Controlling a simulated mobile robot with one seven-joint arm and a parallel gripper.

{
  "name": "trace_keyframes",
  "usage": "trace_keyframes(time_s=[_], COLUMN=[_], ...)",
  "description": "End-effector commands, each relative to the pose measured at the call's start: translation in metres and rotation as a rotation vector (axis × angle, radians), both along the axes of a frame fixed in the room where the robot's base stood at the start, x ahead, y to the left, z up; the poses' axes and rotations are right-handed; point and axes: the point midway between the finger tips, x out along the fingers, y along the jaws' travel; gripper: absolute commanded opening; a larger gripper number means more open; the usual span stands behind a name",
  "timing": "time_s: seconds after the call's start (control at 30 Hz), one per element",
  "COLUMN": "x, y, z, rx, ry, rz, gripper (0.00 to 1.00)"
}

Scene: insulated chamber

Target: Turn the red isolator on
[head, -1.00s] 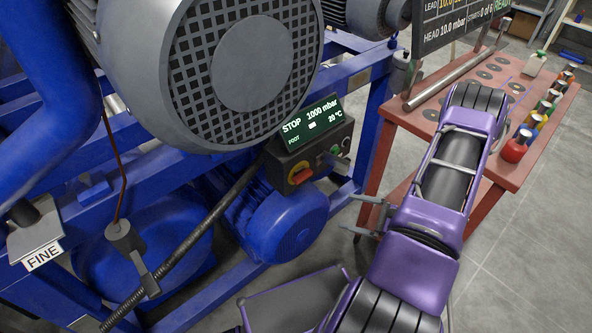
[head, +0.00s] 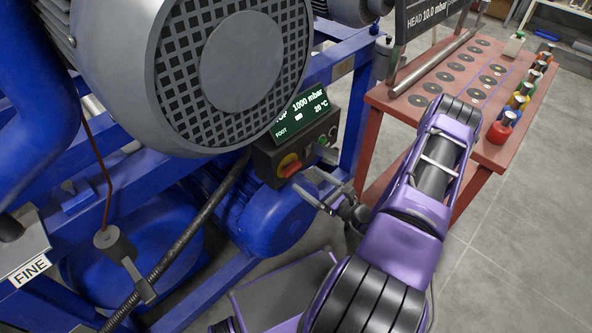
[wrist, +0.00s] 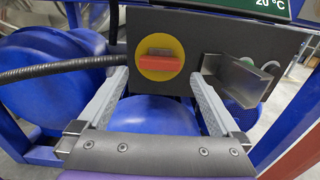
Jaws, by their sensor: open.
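The red isolator (head: 290,169) is a red handle on a yellow disc on the front of a dark control box (head: 265,165). In the wrist view the isolator handle (wrist: 159,61) lies horizontal across its yellow disc. My gripper (head: 312,190) is just in front of the box, to the lower right of the isolator in the head view. In the wrist view my gripper (wrist: 160,85) is open, its two fingers apart on either side below the handle. Nothing is between them but open space. The handle looks untouched.
A grey metal bracket (wrist: 240,78) sticks out of the box right of the isolator, by a green button. A dark hose (wrist: 60,70) runs left of the box. A blue motor (head: 268,215) sits below. A red table (head: 450,125) with coloured bottles stands right.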

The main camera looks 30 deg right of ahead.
Motion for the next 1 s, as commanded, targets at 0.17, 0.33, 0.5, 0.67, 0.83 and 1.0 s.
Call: trace_keyframes(time_s=[0.17, 0.33, 0.5, 0.67, 0.83, 1.0], x=[0.033, 0.051, 0.058, 0.058, 0.058, 0.058], y=[0.013, 0.019, 0.021, 0.021, 0.021, 0.021], z=[0.000, 0.000, 0.000, 0.000, 0.000, 0.000], rx=[-0.001, -0.002, -0.001, -0.001, -0.001, -0.001], ry=[-0.001, -0.001, 0.000, 0.001, 0.001, 0.001], rz=[0.003, 0.001, 0.001, 0.001, 0.001, 0.001], gripper=[1.00, 1.00, 1.00, 1.00, 0.82, 0.51])
